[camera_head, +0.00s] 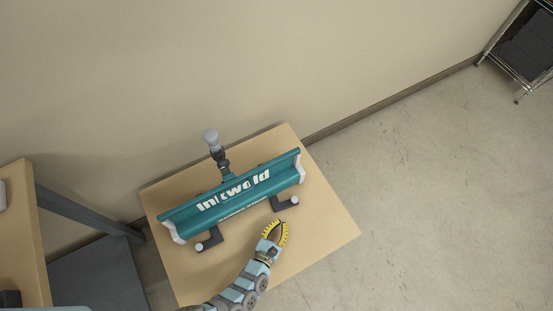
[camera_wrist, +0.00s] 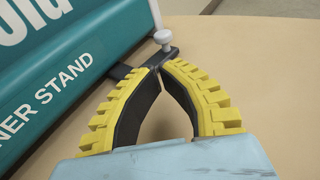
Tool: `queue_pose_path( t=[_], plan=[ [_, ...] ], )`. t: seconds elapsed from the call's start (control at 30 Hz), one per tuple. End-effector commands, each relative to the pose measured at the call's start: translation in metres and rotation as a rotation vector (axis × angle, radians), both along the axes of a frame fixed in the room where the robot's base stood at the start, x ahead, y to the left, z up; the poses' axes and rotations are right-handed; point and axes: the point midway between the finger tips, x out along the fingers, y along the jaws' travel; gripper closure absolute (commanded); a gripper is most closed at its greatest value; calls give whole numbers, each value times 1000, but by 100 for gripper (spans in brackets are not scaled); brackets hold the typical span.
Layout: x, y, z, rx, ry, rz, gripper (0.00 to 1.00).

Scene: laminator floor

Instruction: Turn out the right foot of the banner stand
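The teal banner stand (camera_head: 233,194) lies along the wooden table with its lettered face up. Its right foot (camera_head: 284,204) is a dark bent bar with a pale round knob at its right end. The left foot (camera_head: 209,241) is a similar bar with a knob. My gripper (camera_head: 281,222) has curved yellow fingers whose tips come together, just in front of the right foot. In the wrist view the right foot (camera_wrist: 130,72) runs behind the fingertips (camera_wrist: 158,68), with its knob just beyond them. Nothing shows between the fingers. Contact with the foot cannot be told.
The table top (camera_head: 325,230) is bare to the right of the stand. A dark jointed piece with a grey head (camera_head: 211,137) rises behind the stand near the wall. A wooden-topped bench (camera_head: 22,230) stands at left, and a wire rack (camera_head: 525,50) at far right.

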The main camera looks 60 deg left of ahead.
Motion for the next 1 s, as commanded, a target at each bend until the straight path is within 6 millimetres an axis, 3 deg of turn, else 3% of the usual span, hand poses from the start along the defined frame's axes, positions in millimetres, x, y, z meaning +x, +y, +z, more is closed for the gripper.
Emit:
queue_pose_path(
  t=[0.3,0.5,1.0],
  plan=[
    [44,30,-11,1,-1,3,100],
    [60,40,-15,-1,2,0,100],
    [68,45,-15,-1,2,0,100]
  ],
)
